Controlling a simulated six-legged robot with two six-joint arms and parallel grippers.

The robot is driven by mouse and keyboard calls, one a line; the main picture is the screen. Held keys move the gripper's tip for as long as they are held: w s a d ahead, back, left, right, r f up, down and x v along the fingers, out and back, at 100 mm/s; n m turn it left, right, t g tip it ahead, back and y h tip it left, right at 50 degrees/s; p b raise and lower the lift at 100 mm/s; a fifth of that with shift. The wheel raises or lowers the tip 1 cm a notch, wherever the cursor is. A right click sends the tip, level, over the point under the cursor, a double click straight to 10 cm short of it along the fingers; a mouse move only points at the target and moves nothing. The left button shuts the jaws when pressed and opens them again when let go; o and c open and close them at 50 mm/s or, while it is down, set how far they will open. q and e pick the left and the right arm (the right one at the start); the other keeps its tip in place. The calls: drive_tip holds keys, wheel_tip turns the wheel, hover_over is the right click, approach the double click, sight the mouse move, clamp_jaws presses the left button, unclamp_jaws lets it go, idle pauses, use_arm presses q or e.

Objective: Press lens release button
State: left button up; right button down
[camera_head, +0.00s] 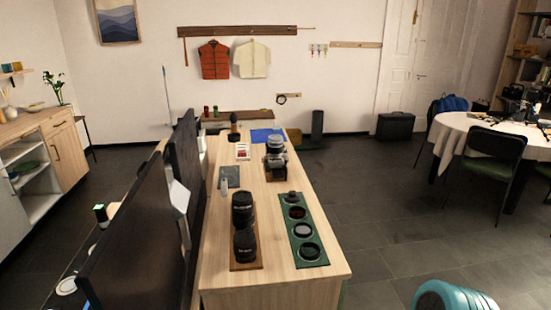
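A camera (275,163) with a silver-and-black body stands towards the far end of the long wooden table (230,290). A lens seems to be on it; the lens release button is too small to make out. Two black lenses, one farther back (242,208) and one nearer (245,245), stand on a brown board at the table's near left. Neither of my grippers is in view.
A green mat (311,263) with several round filters lies at the near right of the table. Dark upright panels (145,240) line its left side. A teal rounded object (455,297) is at the bottom right. Floor right of the table is mostly clear.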

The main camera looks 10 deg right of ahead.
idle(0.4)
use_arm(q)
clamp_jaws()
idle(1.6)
